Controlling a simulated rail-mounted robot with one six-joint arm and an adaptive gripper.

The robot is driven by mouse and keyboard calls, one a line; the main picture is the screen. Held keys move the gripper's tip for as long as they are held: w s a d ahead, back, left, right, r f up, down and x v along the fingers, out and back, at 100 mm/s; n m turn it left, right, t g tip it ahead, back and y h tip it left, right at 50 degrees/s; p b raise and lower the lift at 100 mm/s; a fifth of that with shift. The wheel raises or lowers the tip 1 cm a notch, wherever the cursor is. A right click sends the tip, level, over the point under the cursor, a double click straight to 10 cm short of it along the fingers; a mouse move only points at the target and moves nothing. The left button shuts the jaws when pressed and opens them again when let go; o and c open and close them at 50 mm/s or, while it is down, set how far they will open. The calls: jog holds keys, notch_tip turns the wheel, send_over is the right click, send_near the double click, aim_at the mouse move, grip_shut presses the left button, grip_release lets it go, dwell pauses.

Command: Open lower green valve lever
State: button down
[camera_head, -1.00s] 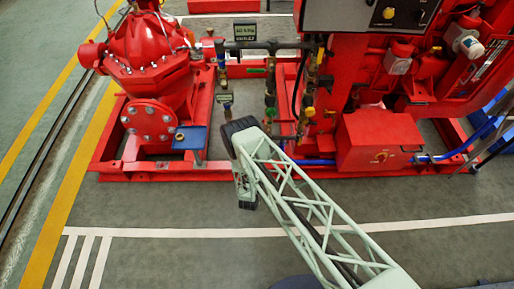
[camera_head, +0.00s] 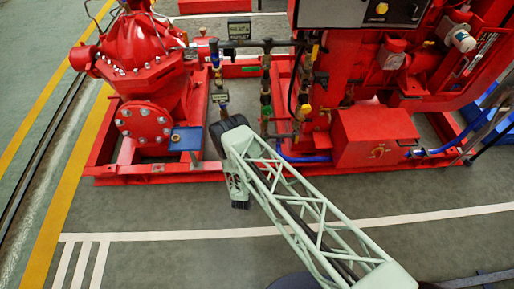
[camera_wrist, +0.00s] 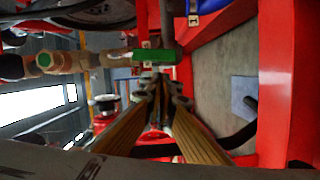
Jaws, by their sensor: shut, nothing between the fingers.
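The wrist view shows a green lever (camera_wrist: 157,56) on a brass-coloured valve fitting, just beyond the fingertips. My gripper (camera_wrist: 161,80) is shut and empty, its gold fingers meeting below the lever in the picture. I cannot tell whether the tips touch it. In the head view, green parts (camera_head: 266,112) show on the vertical pipe between the red pump and the engine frame. Which of them is the lower valve lever is too small to tell. My gripper's fingertips are hidden behind my arm there.
The red pump (camera_head: 146,123) stands left, and a red box (camera_head: 375,137) stands right on the red base frame (camera_head: 160,172). A blue pipe (camera_head: 302,157) runs low beside the valves. Red frame bars (camera_wrist: 286,80) flank the right of the wrist view. The front floor is clear.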

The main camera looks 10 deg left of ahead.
jog(key=s+a+p, duration=0.1)
jog(key=s+p, duration=0.1)
jog(key=s, duration=0.8)
jog(key=shift+r, duration=0.2)
jog(key=shift+s, duration=0.1)
